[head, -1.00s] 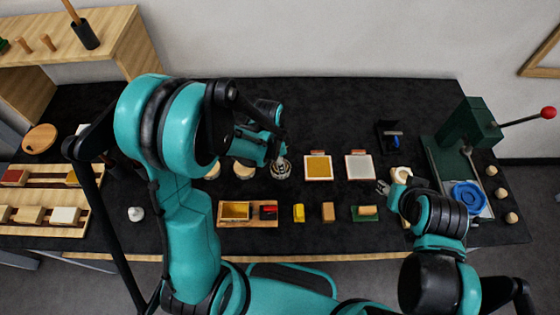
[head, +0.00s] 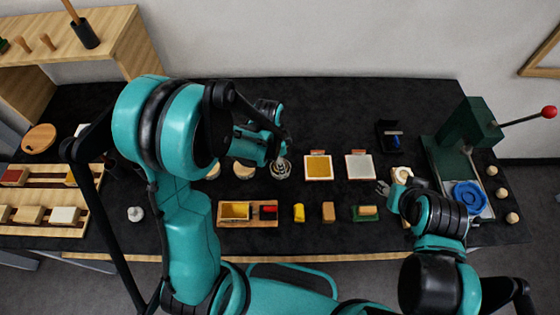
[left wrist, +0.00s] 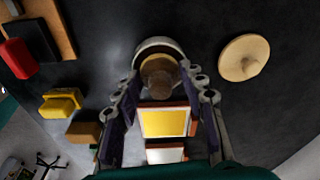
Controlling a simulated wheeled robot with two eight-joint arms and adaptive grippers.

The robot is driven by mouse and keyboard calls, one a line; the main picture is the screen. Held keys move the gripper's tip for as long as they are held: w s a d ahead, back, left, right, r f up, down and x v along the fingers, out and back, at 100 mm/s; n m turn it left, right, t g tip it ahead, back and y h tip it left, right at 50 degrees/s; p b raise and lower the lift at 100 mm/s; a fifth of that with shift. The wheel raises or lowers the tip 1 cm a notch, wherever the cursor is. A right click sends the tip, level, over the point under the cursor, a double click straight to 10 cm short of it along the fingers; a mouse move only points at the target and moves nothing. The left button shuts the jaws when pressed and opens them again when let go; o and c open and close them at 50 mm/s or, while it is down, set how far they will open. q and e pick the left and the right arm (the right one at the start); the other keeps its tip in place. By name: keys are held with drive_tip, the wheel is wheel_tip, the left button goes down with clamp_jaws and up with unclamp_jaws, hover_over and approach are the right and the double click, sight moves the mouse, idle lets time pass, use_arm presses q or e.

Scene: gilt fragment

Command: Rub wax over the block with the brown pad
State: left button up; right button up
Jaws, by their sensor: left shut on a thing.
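My left gripper (left wrist: 160,80) is shut on a round piece with a brown knob-like top (left wrist: 158,76), which looks like the brown pad. A pale-rimmed round dish or base (left wrist: 143,50) shows around and below it. In the head view the left gripper (head: 281,158) is over a striped metallic round thing (head: 281,172); the arm partly hides the hold. A framed yellow square (head: 318,168) and a framed white square (head: 360,168) lie to its right. A brown block (head: 328,212) stands nearer me; which block is meant is unclear. My right gripper (head: 383,188) is small, its jaws unclear.
Round wooden knobbed discs (head: 243,171) lie left of the left gripper. A wooden tray (head: 225,222) holds yellow stuff and a red block (head: 268,211). A yellow block (head: 299,212) and green pad (head: 360,218) are in front. A green press (head: 468,125) stands right.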

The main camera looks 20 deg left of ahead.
use_arm(q)
drive_tip(key=shift+r+p, duration=0.5)
drive_tip(key=shift+r, duration=0.1)
drive_tip(key=shift+r+p, duration=2.1)
drive_tip(key=shift+r, duration=0.85)
drive_tip(key=shift+f, duration=0.1)
